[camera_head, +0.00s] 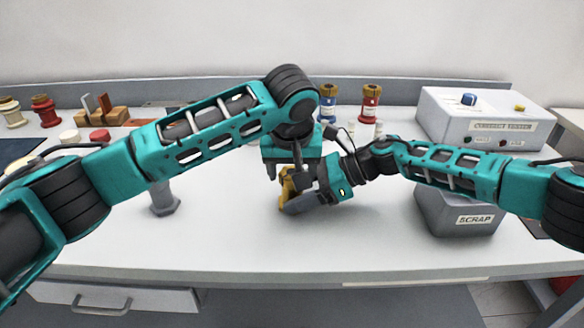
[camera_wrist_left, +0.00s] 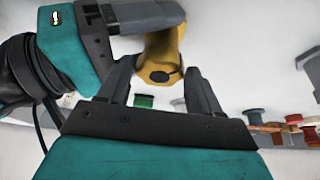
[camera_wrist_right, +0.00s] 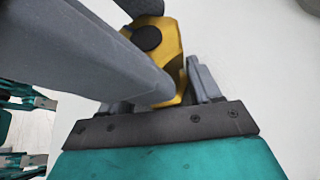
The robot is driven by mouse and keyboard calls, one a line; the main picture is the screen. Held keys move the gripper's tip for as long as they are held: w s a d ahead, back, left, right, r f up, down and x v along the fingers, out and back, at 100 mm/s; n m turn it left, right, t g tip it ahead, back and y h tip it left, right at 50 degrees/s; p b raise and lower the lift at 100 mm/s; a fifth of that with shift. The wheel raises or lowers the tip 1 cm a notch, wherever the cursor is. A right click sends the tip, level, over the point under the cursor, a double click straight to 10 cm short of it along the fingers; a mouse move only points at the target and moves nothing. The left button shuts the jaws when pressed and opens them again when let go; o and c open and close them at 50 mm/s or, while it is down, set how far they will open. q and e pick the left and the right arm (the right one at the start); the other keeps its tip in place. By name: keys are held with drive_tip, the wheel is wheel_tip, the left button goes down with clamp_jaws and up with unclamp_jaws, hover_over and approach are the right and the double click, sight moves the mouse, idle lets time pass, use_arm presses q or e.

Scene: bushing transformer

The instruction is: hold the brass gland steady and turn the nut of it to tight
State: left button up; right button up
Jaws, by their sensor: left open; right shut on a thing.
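The brass gland (camera_head: 287,186) is a yellow-gold piece held above the bench in the middle of the head view. My right gripper (camera_head: 296,196) comes in from the right and is shut on it. In the right wrist view the gland (camera_wrist_right: 170,50) shows a hex-like edge and a dark round end between the fingers. My left gripper (camera_wrist_left: 161,78) is open, pointing down over the gland. In the left wrist view the gland's dark-centred end (camera_wrist_left: 160,73) lies between its spread fingers, with gaps visible. The nut cannot be told apart clearly from the body.
A grey scrap bin (camera_head: 458,215) stands right, below a white tester box (camera_head: 485,118). A grey hex-based post (camera_head: 164,198) stands left, partly behind my left arm. Blue (camera_head: 327,104) and red (camera_head: 370,104) bushings stand at the back. The front middle of the bench is clear.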

use_arm(q)
drive_tip(key=c, duration=0.8)
drive_tip(key=shift+o, duration=0.2)
